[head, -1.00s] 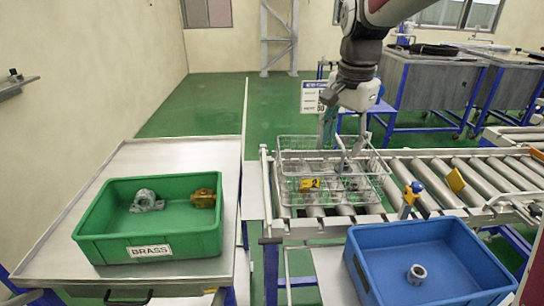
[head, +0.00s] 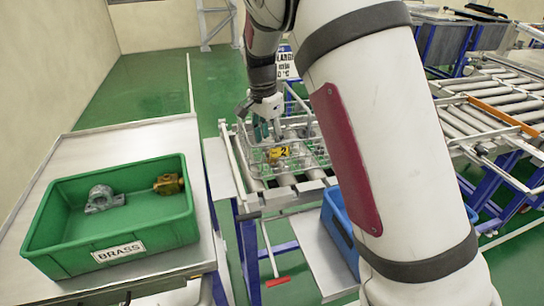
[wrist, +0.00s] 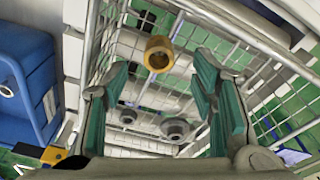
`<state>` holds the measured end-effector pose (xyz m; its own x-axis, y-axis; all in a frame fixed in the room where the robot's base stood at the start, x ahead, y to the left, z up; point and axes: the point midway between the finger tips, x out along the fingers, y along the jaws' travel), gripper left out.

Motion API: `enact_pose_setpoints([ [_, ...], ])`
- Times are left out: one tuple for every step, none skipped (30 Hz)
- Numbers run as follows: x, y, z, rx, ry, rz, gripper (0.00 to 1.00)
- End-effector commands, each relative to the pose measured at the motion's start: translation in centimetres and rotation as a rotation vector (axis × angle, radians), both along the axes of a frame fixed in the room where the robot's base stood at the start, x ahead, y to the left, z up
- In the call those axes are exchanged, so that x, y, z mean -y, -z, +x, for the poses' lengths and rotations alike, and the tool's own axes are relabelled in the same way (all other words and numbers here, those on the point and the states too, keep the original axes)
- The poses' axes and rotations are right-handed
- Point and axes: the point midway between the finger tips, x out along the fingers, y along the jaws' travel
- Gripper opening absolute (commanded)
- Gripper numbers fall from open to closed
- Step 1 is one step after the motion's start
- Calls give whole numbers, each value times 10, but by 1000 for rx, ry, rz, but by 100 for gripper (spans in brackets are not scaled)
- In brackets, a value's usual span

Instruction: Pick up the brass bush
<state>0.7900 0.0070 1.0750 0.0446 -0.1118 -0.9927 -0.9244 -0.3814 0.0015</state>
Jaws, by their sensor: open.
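The brass bush (wrist: 159,53) is a short yellow ring inside the wire basket (head: 318,150), near the top middle of the wrist view. My gripper (wrist: 160,82) is open, its two green-padded fingers apart on either side of the picture. The bush shows between and beyond the fingertips, with nothing held. In the head view my gripper (head: 266,128) is at the basket's left part, partly behind its wires.
Grey round parts (wrist: 175,128) also lie in the basket. A green BRASS bin (head: 165,229) holds a grey and a brass part. A blue bin (head: 337,222) is mostly hidden by my arm.

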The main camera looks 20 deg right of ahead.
Motion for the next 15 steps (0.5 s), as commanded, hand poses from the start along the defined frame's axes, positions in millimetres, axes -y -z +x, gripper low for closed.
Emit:
enact_pose_setpoints([
  [0, 2, 0, 0, 0, 0, 52],
  [1, 4, 0, 0, 0, 0, 52],
  [1, 7, 0, 0, 0, 0, 52],
  [2, 10, 0, -1, 0, 1, 52],
  [2, 13, -1, -2, 0, 0, 52],
  [3, 19, -1, -3, -1, -1, 52],
  [4, 24, -1, -3, -1, -1, 52],
  [5, 28, -1, -3, -1, -1, 52],
  [6, 34, 0, -2, 0, -1, 52],
  [6, 38, 0, -2, 0, 0, 52],
  [6, 42, 1, -1, 0, 1, 52],
  [7, 46, 1, -1, 0, 1, 52],
  [7, 49, 1, -1, 0, 1, 52],
  [7, 51, 1, 0, -1, 1, 52],
  [7, 52, 2, 0, -1, 1, 52],
])
